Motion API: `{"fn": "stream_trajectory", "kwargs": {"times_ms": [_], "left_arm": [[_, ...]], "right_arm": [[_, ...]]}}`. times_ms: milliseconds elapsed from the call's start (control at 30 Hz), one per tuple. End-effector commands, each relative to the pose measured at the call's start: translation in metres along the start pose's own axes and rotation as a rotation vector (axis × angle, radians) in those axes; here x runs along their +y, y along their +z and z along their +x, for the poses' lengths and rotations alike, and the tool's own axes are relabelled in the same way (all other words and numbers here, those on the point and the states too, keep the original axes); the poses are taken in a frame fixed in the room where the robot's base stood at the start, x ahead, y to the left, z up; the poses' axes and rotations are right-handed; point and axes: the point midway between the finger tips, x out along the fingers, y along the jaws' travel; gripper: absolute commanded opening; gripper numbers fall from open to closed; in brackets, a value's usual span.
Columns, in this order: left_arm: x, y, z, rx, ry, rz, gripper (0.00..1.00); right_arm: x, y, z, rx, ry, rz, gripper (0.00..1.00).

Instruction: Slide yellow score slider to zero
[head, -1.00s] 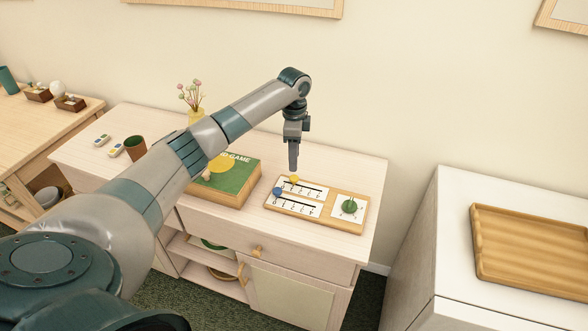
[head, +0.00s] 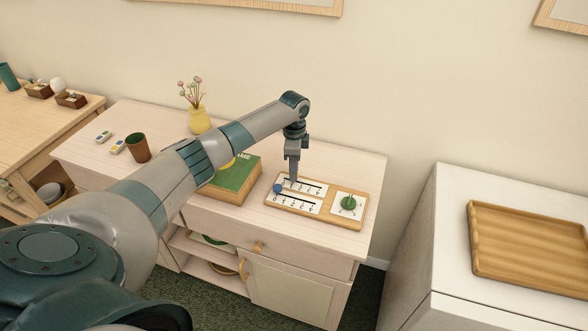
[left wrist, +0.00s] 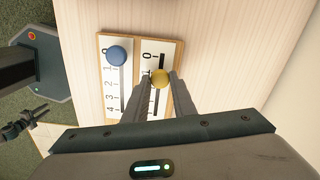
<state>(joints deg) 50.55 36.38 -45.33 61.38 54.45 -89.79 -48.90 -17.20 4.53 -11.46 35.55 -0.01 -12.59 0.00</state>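The slider board (head: 328,212) lies flat on the cabinet top, with two numbered tracks side by side. The yellow score slider (left wrist: 160,79) sits on its track, with dark empty slot showing beyond it toward the board's edge. My left gripper (left wrist: 161,78) points down over this track. In the head view the left gripper (head: 292,180) hides the yellow knob. The blue slider (head: 278,188) stands at the 0 end of the other track; it also shows in the left wrist view (left wrist: 117,56).
A green game box (head: 235,180) lies close to the left of the board. A green dial (head: 348,202) is on the board's right part. A yellow vase (head: 200,121) and a brown cup (head: 138,148) stand farther left. The cabinet top right of the board is clear.

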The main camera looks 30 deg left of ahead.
Motion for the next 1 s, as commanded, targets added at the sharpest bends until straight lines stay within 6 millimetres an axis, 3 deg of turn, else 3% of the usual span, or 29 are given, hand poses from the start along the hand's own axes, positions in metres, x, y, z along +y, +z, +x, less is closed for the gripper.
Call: {"fn": "stream_trajectory", "kwargs": {"times_ms": [67,200,467,733,767,800,1000], "left_arm": [[0.0,0.0,0.0,0.0,0.0,0.0,0.0],[-0.001,0.002,0.0,0.0,0.0,-0.001,0.0],[-0.009,0.032,-0.001,0.0,0.0,-0.003,0.0],[-0.01,0.035,-0.001,-0.002,-0.002,-0.002,0.0],[-0.01,0.035,-0.001,-0.003,-0.002,-0.002,0.31],[-0.01,0.035,-0.001,-0.003,-0.002,-0.002,0.41],[-0.009,0.034,-0.001,-0.001,0.0,-0.001,0.43]], "right_arm": [[0.0,0.0,0.0,0.0,0.0,0.0,0.31],[0.0,0.0,0.0,0.0,0.0,0.0,0.31],[0.002,0.0,-0.003,-0.001,0.002,-0.001,0.31],[0.002,0.001,-0.003,-0.001,0.002,-0.001,0.31],[0.002,0.001,-0.003,-0.001,0.002,-0.001,0.31],[0.002,0.001,-0.003,-0.001,0.002,-0.001,0.31],[0.002,0.001,-0.003,-0.001,0.002,-0.001,0.31]]}}
